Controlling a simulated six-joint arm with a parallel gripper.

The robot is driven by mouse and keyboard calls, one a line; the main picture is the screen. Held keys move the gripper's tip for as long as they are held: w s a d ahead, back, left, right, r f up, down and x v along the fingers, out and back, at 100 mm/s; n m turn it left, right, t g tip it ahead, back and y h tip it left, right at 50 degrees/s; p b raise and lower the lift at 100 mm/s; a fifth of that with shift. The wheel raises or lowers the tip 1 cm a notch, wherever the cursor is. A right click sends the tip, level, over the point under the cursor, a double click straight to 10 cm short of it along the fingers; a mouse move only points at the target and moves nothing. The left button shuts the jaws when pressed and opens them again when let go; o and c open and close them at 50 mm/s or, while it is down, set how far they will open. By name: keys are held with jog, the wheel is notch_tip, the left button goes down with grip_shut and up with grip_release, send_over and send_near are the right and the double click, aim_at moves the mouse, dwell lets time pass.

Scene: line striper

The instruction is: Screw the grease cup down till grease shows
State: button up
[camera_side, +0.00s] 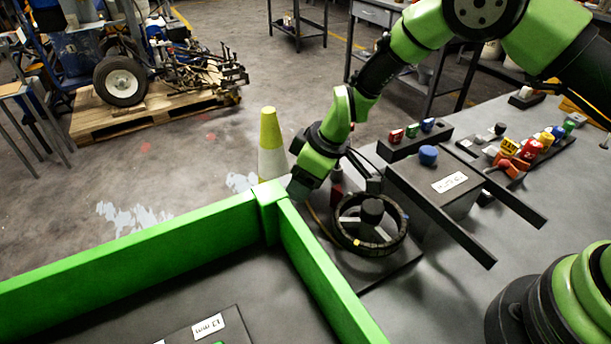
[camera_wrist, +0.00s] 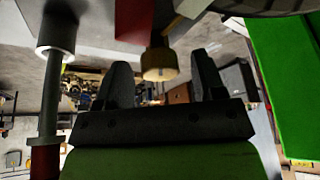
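A brass-yellow cup (camera_wrist: 159,64), which looks like the grease cup, sits under a red part (camera_wrist: 134,20) in the wrist view. My gripper (camera_wrist: 162,76) is open, with one dark finger on each side of the cup's lower end. A gap shows on both sides, and I see no contact. In the side view my gripper (camera_side: 300,186) is low beside the corner of the green wall, left of a dark-rimmed wheel (camera_side: 345,231). The cup cannot be made out there. I cannot see any grease.
The green wall (camera_side: 160,245) stands close to my gripper. A grey post (camera_wrist: 53,95) with a white collar is left in the wrist view. A dark box with a blue knob (camera_side: 428,155) and two bars stands right of the wheel. A yellow-white cone (camera_side: 270,140) is behind.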

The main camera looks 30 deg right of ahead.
jog(key=shift+r, duration=0.1)
jog(key=v, duration=0.9)
jog(key=shift+r, duration=0.35)
jog(key=shift+d, duration=0.15)
